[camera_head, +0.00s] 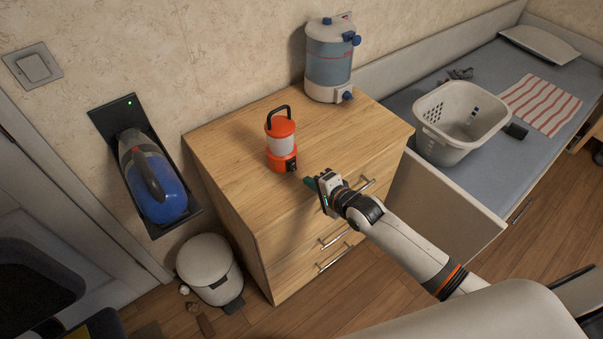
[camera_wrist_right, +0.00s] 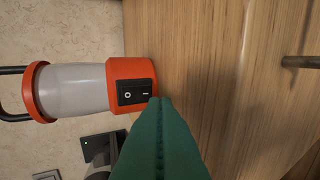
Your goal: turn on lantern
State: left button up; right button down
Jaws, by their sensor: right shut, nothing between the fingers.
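An orange lantern (camera_head: 281,141) with a whitish middle and a black handle stands upright on the wooden dresser top (camera_head: 225,150). In the right wrist view the lantern (camera_wrist_right: 75,89) appears sideways. A black rocker switch (camera_wrist_right: 135,93) marked O and I sits on its orange base; it also shows in the head view (camera_head: 291,166). My right gripper (camera_head: 308,182) is shut and empty, just in front of the base. In the wrist view its green fingertips (camera_wrist_right: 160,102) overlap the switch's lower edge; I cannot tell whether they touch it. My left gripper is not in view.
A blue-grey water dispenser (camera_head: 330,62) stands at the back of the dresser. A handheld vacuum (camera_head: 152,180) hangs on the left wall. A white bin (camera_head: 208,265) stands on the floor. A laundry basket (camera_head: 458,120) is on the bed. The dresser top left of the lantern is clear.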

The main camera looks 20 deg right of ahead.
aim_at(294, 170)
jog(key=w, duration=0.1)
jog(key=w+a, duration=0.1)
jog(key=w, duration=0.2)
jog(key=shift+a+f, duration=0.25)
jog(key=shift+f, duration=0.05)
jog(key=shift+w+a+f+b, duration=0.1)
jog(key=shift+w+f+b, duration=0.05)
jog(key=shift+f+b, duration=0.3)
jog(key=shift+w+r+t, duration=0.1)
jog(key=shift+r+t, duration=0.15)
jog(key=shift+t, duration=0.05)
jog(key=shift+r, duration=0.15)
